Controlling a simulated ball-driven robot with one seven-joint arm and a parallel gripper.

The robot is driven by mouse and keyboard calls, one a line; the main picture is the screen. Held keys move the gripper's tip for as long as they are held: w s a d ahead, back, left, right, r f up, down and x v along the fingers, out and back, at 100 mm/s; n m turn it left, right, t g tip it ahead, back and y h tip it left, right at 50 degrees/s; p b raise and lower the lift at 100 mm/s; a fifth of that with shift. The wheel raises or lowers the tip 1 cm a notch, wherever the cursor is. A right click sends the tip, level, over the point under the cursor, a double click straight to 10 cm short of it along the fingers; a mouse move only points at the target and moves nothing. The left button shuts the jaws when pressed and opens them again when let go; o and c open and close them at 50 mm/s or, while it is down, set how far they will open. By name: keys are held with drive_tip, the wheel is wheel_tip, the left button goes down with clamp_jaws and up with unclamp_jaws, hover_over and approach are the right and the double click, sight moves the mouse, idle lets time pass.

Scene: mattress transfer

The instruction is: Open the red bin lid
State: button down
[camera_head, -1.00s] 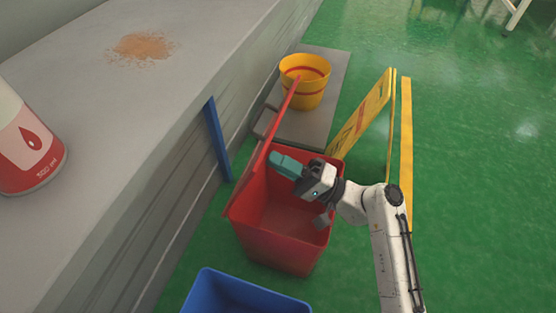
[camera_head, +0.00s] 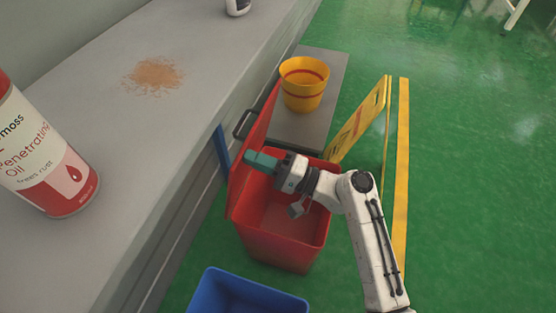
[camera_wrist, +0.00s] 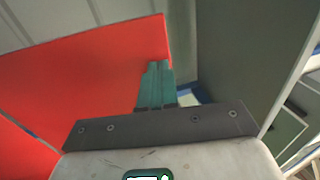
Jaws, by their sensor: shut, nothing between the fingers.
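The red bin (camera_head: 283,231) stands on the green floor beside the grey counter, with its inside showing from above. Its red lid (camera_head: 252,152) is raised on the left side, tilted back toward the counter. My gripper (camera_head: 250,158) has teal fingers and is shut, empty, at the inner face of the lid above the bin. In the wrist view the fingers (camera_wrist: 154,82) are together in front of the red lid (camera_wrist: 85,85), near its edge; I cannot tell whether they touch it.
A blue bin (camera_head: 245,297) stands in front. Behind are a yellow bucket (camera_head: 304,98) on a grey platform (camera_head: 326,115) and a yellow folding sign (camera_head: 362,118). A spray can of oil (camera_head: 45,160) and brown powder (camera_head: 155,76) are on the counter (camera_head: 120,130). Green floor is free at right.

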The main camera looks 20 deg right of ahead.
drive_tip(key=w+a+r+g+h+p, duration=0.1)
drive_tip(key=w+a+p, duration=0.1)
drive_tip(key=w+a, duration=0.2)
drive_tip(key=shift+w+a+r+p, duration=0.2)
drive_tip(key=shift+a+r+p, duration=0.15)
drive_tip(key=shift+a, duration=0.7)
drive_tip(key=shift+s, duration=0.1)
